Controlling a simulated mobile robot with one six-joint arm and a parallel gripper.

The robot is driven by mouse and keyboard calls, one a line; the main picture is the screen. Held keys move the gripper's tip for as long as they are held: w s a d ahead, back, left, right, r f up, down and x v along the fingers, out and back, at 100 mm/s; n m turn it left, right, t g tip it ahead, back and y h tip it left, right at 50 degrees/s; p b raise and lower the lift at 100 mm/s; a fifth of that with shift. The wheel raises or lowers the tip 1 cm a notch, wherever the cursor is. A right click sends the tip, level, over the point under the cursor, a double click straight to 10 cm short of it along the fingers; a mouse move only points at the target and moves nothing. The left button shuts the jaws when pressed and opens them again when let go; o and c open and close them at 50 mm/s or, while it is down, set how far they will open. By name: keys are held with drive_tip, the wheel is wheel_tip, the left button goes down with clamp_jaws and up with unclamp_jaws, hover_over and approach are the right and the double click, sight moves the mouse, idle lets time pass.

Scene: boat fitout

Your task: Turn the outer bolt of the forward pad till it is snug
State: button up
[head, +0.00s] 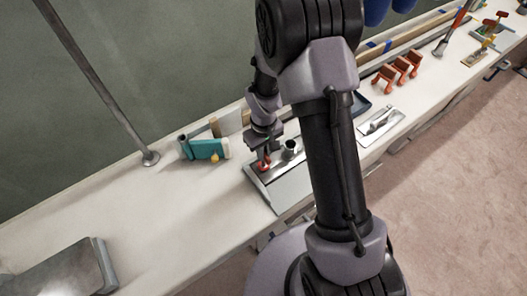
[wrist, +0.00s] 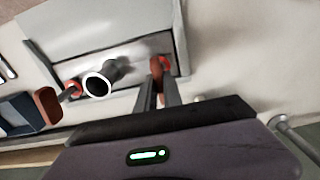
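A flat metal pad (head: 260,173) with an upright tube (head: 290,150) lies on the bench in the head view. In the wrist view the pad (wrist: 135,58) carries the dark tube (wrist: 100,82) and red-headed bolts. One bolt (wrist: 71,91) is left of the tube. The other red bolt (wrist: 163,62) is near the pad's right end, between my fingertips. My gripper (wrist: 161,82) points down onto this bolt, with its fingers close on both sides; it looks shut on it. In the head view the gripper (head: 264,150) stands over a red spot. The bolt's underside is hidden.
A teal tool (head: 205,149) lies left of the pad. A grey pole (head: 148,157) stands on the bench farther left, and a metal box (head: 60,275) lies at lower left. Orange clamps (head: 398,70) and a metal trowel (head: 380,124) lie to the right. The left bench is mostly clear.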

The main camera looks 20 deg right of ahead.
clamp_jaws()
drive_tip(key=m+b, duration=0.2)
drive_tip(key=m, duration=0.3)
drive_tip(key=shift+w+m, duration=0.1)
drive_tip(key=shift+m, duration=0.2)
drive_tip(key=m+b, duration=0.2)
drive_tip(key=m, duration=0.4)
drive_tip(key=m+b, duration=0.2)
drive_tip(key=m, duration=0.2)
drive_tip(key=shift+m, duration=0.3)
drive_tip(key=shift+m+b, duration=0.5)
drive_tip(key=shift+m, duration=1.1)
drive_tip(key=shift+r, duration=0.1)
drive_tip(key=o, duration=0.7)
unclamp_jaws()
